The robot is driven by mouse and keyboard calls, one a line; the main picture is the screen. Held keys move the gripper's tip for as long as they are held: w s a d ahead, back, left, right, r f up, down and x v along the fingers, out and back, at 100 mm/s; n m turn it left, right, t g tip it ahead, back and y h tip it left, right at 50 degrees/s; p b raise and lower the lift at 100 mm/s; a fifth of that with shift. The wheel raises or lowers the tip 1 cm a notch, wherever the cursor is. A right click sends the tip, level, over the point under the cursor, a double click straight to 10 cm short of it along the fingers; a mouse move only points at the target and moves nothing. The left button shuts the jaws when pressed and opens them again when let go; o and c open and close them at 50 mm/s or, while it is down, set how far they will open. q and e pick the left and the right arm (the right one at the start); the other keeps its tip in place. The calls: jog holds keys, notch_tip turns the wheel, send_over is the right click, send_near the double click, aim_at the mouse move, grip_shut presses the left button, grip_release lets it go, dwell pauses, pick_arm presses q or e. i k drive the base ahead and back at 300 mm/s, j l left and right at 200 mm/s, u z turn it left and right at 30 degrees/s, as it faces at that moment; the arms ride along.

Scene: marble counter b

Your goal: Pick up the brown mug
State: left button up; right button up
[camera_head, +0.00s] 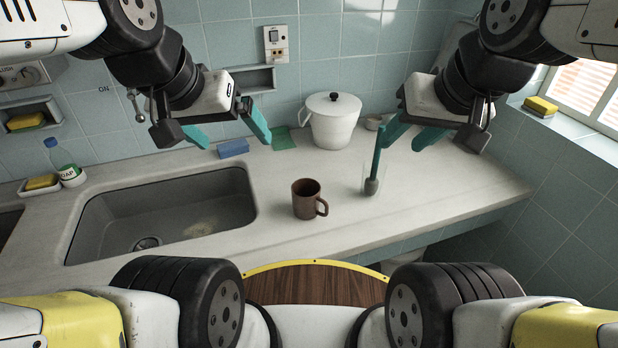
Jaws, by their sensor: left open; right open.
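The brown mug (305,200) stands upright on the pale counter, just right of the sink. Its handle points to the right and its open top faces up. My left gripper (232,138) is open and empty, up and to the left of the mug. My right gripper (402,143) is open and empty, up and to the right of the mug. Its fingers overlap the view of the area above a clear glass. Neither gripper touches the mug.
A clear glass (364,180) holding a dark brush stands right of the mug. A white lidded pot (333,126), blue sponge (233,148) and green cloth (283,139) are behind. The sink (165,210) lies left; a soap bottle (62,162) stands beyond it. Counter front right is clear.

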aim_at(306, 199)
jog(key=u, duration=1.3)
jog(key=j+z, duration=0.3)
jog(key=z, duration=0.15)
jog(key=j+z, duration=0.25)
jog(key=z, duration=0.15)
jog(key=k+j+z, duration=0.15)
jog(key=z, duration=0.3)
jog(key=j, duration=0.1)
